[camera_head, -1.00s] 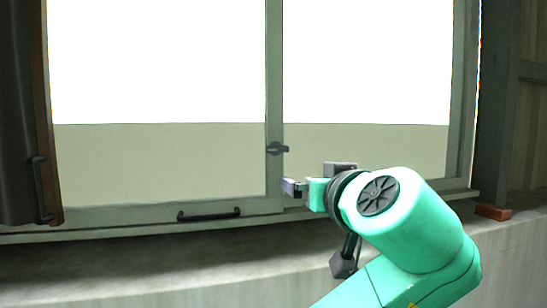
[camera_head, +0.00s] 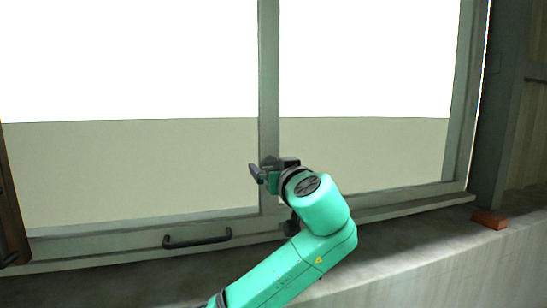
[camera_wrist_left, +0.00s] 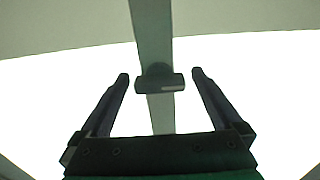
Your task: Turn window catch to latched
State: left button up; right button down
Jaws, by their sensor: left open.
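The window catch (camera_wrist_left: 160,84) is a small dark bar in the left wrist view. It lies crosswise over the upright middle bar of the window (camera_wrist_left: 153,35). My left gripper (camera_wrist_left: 160,75) is open, with one finger on each side of the catch and a visible gap to both ends. In the head view my left gripper (camera_head: 256,173) is at the lower part of the middle bar (camera_head: 268,80). There the gripper and wrist largely cover the catch, so its angle is hard to tell. My right gripper is not in view.
A dark pull handle (camera_head: 197,238) is on the lower window frame, left of my arm. A concrete ledge (camera_head: 400,245) runs below the window. A reddish block (camera_head: 490,219) sits on it at the right. A brown-edged panel (camera_head: 12,215) stands at the left edge.

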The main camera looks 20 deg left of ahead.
pick_arm(q)
jog(key=shift+s+d+r, duration=0.2)
jog(key=shift+s+d, duration=0.15)
jog(key=shift+s, duration=0.15)
jog(key=c, duration=1.3)
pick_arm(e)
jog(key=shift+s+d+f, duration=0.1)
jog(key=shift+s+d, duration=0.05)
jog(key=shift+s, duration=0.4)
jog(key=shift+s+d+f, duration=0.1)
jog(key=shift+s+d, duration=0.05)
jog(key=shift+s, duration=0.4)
